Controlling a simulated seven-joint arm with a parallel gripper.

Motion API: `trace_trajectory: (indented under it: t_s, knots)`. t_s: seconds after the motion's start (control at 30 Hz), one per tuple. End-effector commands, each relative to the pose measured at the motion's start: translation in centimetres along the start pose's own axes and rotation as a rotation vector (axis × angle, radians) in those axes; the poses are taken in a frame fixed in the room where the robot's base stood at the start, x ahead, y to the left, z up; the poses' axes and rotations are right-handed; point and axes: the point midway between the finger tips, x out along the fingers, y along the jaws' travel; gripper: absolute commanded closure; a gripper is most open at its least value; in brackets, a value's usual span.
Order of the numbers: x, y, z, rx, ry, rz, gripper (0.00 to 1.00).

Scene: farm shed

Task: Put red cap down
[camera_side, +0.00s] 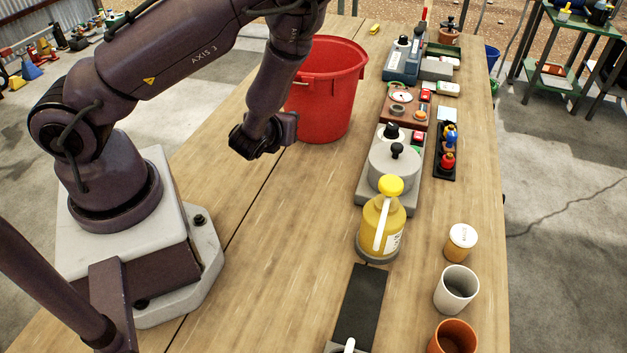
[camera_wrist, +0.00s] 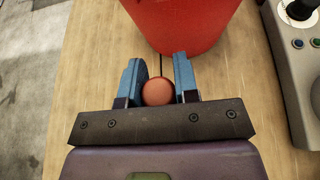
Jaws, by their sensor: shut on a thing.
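The red cap (camera_wrist: 158,92) shows in the wrist view as a round, dull red top between the two blue fingers of my gripper (camera_wrist: 159,68). The fingers are shut on it, one at each side. In the side view my gripper (camera_side: 262,142) hangs over the wooden table at the near left of the red bucket, and the cap cannot be made out there. How high the cap is above the table cannot be told.
A red bucket (camera_side: 330,95) stands just ahead of my gripper, also in the wrist view (camera_wrist: 185,20). The table's near middle is clear.

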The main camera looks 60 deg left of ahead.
Motion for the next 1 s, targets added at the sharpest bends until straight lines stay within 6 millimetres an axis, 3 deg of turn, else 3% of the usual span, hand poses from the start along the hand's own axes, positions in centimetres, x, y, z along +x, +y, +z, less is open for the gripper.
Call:
trace_trajectory:
  t_s: [0.03, 0.1, 0.3, 1.0]
  knots:
    - [-0.7, -2.3, -0.5, 0.038, 0.000, -0.090, 0.94]
    - [-1.6, -4.7, -1.0, 0.080, -0.001, -0.194, 0.94]
    - [-3.3, -8.8, -1.6, 0.159, -0.003, -0.388, 0.94]
    - [-0.5, -9.2, -8.6, 0.172, -0.002, -0.413, 0.94]
